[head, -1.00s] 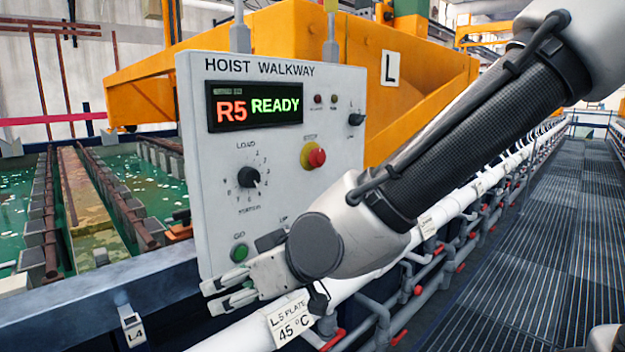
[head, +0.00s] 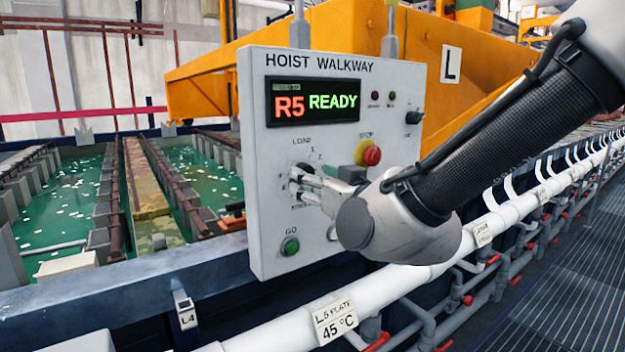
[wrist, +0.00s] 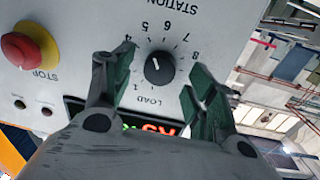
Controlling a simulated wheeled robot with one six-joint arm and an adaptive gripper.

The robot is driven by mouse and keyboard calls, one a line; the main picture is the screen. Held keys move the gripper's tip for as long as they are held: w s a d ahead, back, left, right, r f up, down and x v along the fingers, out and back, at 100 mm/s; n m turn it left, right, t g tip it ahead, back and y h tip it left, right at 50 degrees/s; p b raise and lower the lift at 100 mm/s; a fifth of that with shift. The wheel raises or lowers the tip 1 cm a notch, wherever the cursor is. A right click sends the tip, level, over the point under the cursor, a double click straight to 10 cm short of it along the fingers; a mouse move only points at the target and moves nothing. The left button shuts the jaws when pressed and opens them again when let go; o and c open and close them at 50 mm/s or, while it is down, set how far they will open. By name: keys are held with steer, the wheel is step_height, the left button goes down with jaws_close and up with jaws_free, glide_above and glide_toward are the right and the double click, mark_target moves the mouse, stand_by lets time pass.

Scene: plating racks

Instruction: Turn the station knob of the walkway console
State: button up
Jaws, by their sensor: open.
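The walkway console (head: 262,215) is a light grey panel marked HOIST WALKWAY, with a display (head: 313,101) reading R5 READY. In the wrist view, upside down, the black station knob (wrist: 159,68) has a white pointer mark and a ring of numbers around it. My gripper (head: 302,184) is open in front of the dial. In the wrist view its two green-padded fingers stand either side of the knob, with gaps visible. In the head view the fingers hide most of the knob. I cannot tell how far the fingertips are from the panel.
A red stop button on a yellow base (head: 370,155) sits right of the dial, close above my wrist. A green GO button (head: 290,246) is below. A small black switch (head: 413,117) is at upper right. Green tanks lie left; a white pipe (head: 400,287) runs below.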

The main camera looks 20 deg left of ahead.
steer(key=shift+w+a, duration=0.45)
steer(key=shift+a, duration=0.1)
steer(key=c, duration=1)
steer(key=shift+c, duration=0.2)
steer(key=shift+m, duration=2.8)
